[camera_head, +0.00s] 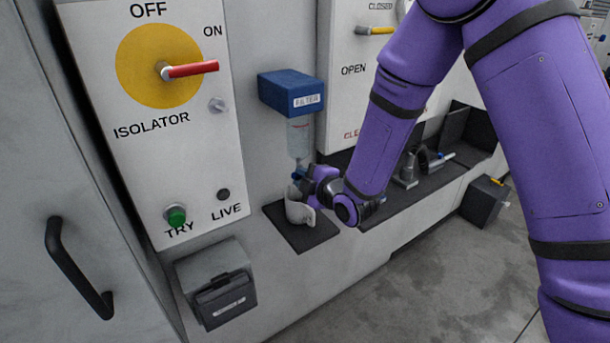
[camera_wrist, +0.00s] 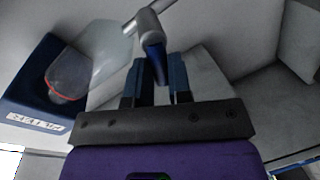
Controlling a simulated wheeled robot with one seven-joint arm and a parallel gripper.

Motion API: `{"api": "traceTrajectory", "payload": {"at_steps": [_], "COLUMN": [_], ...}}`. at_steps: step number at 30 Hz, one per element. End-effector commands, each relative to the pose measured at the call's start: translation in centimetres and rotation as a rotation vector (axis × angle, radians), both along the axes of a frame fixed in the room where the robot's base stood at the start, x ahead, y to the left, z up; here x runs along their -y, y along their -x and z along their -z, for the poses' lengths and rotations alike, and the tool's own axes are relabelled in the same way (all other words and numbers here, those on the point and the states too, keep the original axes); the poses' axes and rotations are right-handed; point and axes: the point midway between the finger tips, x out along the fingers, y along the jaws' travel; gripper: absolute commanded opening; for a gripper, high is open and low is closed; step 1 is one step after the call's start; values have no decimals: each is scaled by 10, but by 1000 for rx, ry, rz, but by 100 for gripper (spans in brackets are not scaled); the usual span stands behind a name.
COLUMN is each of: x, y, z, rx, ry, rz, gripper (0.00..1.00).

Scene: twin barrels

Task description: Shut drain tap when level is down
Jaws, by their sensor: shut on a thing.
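The blue filter head (camera_head: 291,92), labelled FILTER, is on the wall with a clear bowl (camera_head: 299,138) hanging below it. The bowl (camera_wrist: 92,68) and filter head (camera_wrist: 28,85) also show in the wrist view. The bowl has a red line; I cannot make out a liquid level. The grey metal drain tap (camera_wrist: 140,22) has a blue lever (camera_wrist: 154,62). My gripper (camera_wrist: 156,73) is shut on this lever, with a finger on either side. In the head view, my gripper (camera_head: 304,180) is just under the bowl and hides much of the tap.
A pale cup (camera_head: 298,207) stands on a dark mat (camera_head: 284,231) right below my gripper. The isolator panel (camera_head: 110,80) is at left, and another panel (camera_head: 343,45) is behind my arm. Metal fittings (camera_head: 410,170) lie on the ledge at right.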

Motion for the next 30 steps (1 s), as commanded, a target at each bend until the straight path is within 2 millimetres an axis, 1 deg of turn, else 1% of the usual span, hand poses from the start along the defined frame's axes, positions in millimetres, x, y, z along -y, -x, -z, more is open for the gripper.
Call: {"api": "traceTrajectory", "payload": {"at_steps": [6,15,21,30], "x": [-3,-3,-3,-3], "y": [2,2,2,2], "z": [6,11,12,13], "rx": [98,186,212,220], "ry": [147,278,318,329], "rz": [-2,-1,0,0], "gripper": [0,0,0,0]}}
